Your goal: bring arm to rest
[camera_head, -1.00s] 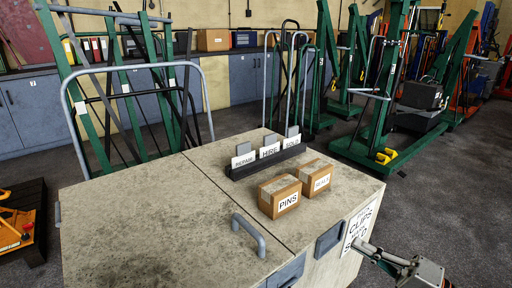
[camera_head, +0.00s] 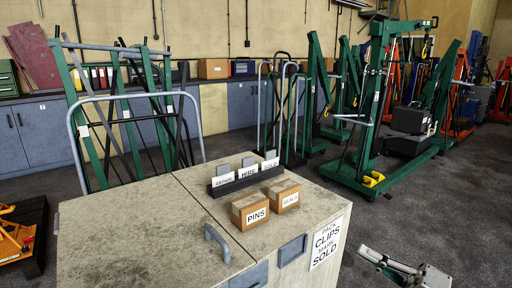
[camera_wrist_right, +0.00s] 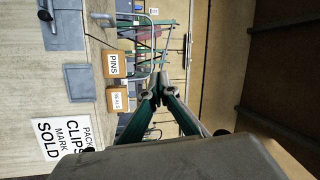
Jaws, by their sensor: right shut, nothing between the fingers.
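My right gripper (camera_head: 368,255) is at the lower right of the head view, out over the dark floor to the right of the worn cabinet (camera_head: 120,225). Its fingers are together with nothing between them. In the right wrist view the two dark green fingers (camera_wrist_right: 158,97) meet at their tips, and the picture is turned on its side. The gripper looks apart from the cabinet and its "clips" sign (camera_head: 326,244). My left gripper is not in view.
On the cabinet stand a PINS box (camera_head: 250,211), a SEALS box (camera_head: 284,195) and a card rack (camera_head: 247,179). A grey handle (camera_head: 217,241) rises from the top. Green hoists (camera_head: 385,110) stand behind to the right. Open floor lies right of the cabinet.

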